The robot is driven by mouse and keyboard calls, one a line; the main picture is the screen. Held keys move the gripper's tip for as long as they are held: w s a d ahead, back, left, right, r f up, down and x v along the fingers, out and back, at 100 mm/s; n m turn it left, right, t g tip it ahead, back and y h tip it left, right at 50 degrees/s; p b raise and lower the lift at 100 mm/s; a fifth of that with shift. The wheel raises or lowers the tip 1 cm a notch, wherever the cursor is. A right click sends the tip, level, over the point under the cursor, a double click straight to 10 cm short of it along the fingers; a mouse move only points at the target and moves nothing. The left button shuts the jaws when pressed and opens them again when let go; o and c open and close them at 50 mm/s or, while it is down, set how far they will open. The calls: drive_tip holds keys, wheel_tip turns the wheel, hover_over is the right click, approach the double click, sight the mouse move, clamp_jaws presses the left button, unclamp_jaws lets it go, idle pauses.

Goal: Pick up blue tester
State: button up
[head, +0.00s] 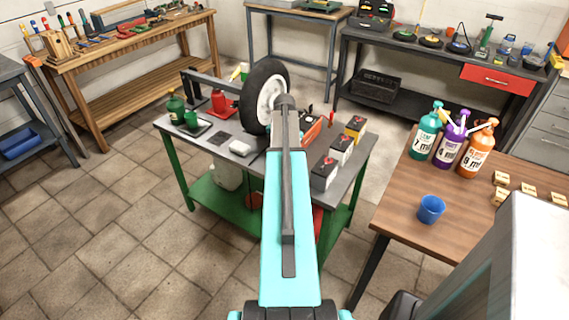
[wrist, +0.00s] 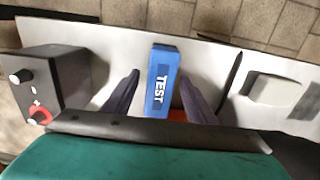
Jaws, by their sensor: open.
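The blue tester (wrist: 160,82), a slim block marked "TEST", lies on the pale grey tabletop (wrist: 115,60) in the wrist view. My gripper (wrist: 160,78) is open, with one dark finger on each side of the tester in the picture. Gaps show between the fingers and the tester's sides, and I cannot tell how far the fingertips are above the tabletop. The tester's lower end is partly hidden by the gripper's dark edge. In the head view my arm hides both the gripper and the tester.
A dark battery (wrist: 50,80) with red and black terminals stands left of the tester; a whitish box (wrist: 273,89) lies right. In the head view, the green-legged table (head: 185,145) also bears a wheel (head: 268,95), bottles and several batteries. A wooden table (head: 400,205) stands right.

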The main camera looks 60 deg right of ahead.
drive_tip(key=shift+f, duration=0.45)
drive_tip(key=c, duration=1.3)
